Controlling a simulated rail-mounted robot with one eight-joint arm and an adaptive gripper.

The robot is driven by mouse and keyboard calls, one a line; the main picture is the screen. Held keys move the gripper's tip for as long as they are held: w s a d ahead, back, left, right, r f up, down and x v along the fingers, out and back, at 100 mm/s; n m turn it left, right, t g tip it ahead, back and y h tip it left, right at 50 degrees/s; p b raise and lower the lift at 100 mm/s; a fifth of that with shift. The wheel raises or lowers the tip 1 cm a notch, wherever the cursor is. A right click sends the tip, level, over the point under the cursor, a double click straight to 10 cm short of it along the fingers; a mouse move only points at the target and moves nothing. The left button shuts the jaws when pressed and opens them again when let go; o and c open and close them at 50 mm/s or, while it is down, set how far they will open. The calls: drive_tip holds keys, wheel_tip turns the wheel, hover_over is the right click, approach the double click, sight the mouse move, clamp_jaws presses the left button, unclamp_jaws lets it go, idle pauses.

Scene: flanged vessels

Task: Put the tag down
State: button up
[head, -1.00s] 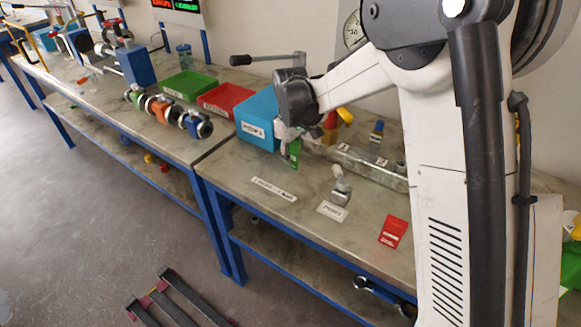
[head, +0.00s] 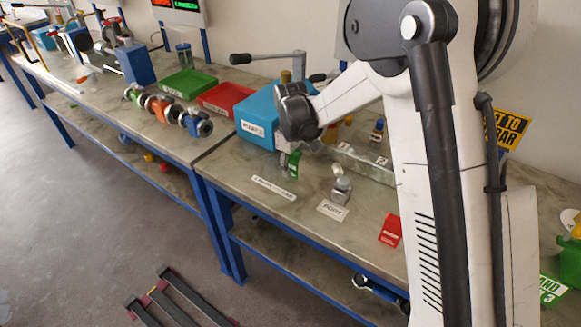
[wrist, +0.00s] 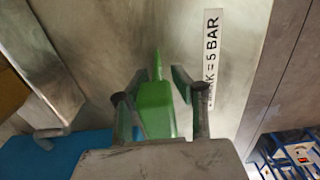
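My gripper (wrist: 160,102) holds a green tag (wrist: 154,112) between its two fingers in the wrist view, with the tag's narrow end pointing up the picture. In the head view the green tag (head: 293,164) hangs below my gripper (head: 289,155), over the near worktable (head: 235,165). It is close above the table top or touching it; I cannot tell which. A white label strip (head: 274,188) lies on the table just in front of the tag, and its printed text (wrist: 210,62) ends in "5 BAR" in the wrist view.
A blue bin (head: 258,118) stands left of my gripper, with a red tray (head: 226,97) and a green tray (head: 188,83) farther left. A small metal fitting (head: 341,190), a "POINT"-like label (head: 332,210) and a red tag (head: 390,230) lie to the right. The table's front left is clear.

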drive_tip(key=shift+r, duration=0.1)
wheel_tip(320, 180, up, 12)
drive_tip(key=shift+d+r, duration=0.1)
drive_tip(key=shift+r, duration=0.1)
drive_tip(key=s+d+r+m+t, duration=0.3)
drive_tip(key=s+d+r+m, duration=0.2)
drive_tip(key=s+d+r, duration=0.8)
drive_tip(key=s+d+f+m+t, duration=0.2)
drive_tip(key=s+d+m, duration=0.1)
drive_tip(key=s, duration=0.6)
drive_tip(key=s+d+f+m+t, duration=0.2)
drive_tip(key=s+d+f+m, duration=0.1)
drive_tip(key=s, duration=0.6)
drive_tip(key=shift+d+f, duration=0.15)
drive_tip(key=shift+d, duration=0.05)
idle(0.4)
